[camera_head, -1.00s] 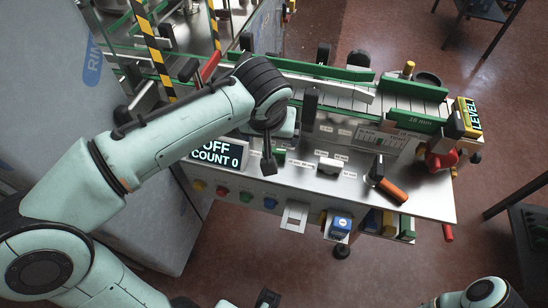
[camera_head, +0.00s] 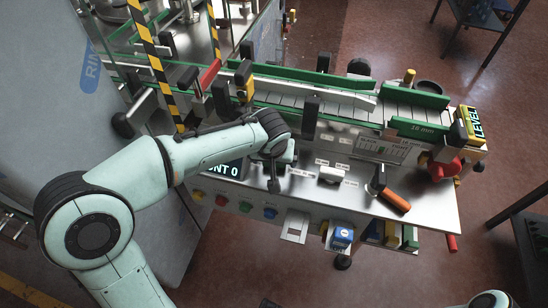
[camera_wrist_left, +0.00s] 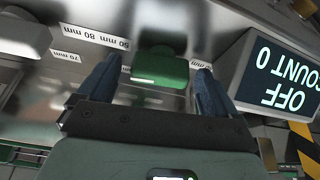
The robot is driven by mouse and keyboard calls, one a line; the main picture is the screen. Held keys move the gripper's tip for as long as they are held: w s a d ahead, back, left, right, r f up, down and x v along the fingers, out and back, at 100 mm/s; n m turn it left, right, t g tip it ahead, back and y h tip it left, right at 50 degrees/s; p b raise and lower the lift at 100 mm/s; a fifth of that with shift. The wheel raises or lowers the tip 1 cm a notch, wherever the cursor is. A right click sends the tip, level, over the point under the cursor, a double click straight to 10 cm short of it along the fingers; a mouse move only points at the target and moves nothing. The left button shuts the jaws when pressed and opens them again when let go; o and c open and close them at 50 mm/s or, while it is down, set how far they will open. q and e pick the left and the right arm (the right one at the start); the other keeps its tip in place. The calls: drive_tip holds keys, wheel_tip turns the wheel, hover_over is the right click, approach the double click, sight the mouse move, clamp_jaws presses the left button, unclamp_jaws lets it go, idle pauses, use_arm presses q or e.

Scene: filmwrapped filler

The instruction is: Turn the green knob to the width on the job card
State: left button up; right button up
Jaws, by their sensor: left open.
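The green knob (camera_wrist_left: 160,68) shows in the left wrist view, between the two dark fingers of my left gripper (camera_wrist_left: 155,80). The fingers are apart, one on each side of the knob, with visible gaps; whether either touches it is not clear. In the head view my left gripper (camera_head: 275,180) is over the bench's front panel and hides the knob. I cannot make out a job card for certain. My right gripper is not clearly seen.
The display (camera_wrist_left: 280,80) beside the knob reads OFF and COUNT 0. Green conveyor rails (camera_head: 330,85) run behind. Coloured buttons (camera_head: 245,207) line the front edge.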

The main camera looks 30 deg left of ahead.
use_arm(q)
drive_tip(key=c, duration=1.1)
drive_tip(key=shift+o, duration=0.3)
drive_tip(key=shift+m+h, duration=0.3)
drive_tip(key=shift+m, duration=0.5)
drive_tip(key=o, duration=1)
drive_tip(key=shift+o, duration=0.2)
drive_tip(key=p+v, duration=0.1)
drive_tip(key=v, duration=1.2)
drive_tip(key=shift+s+r, duration=0.15)
drive_tip(key=shift+r, duration=0.05)
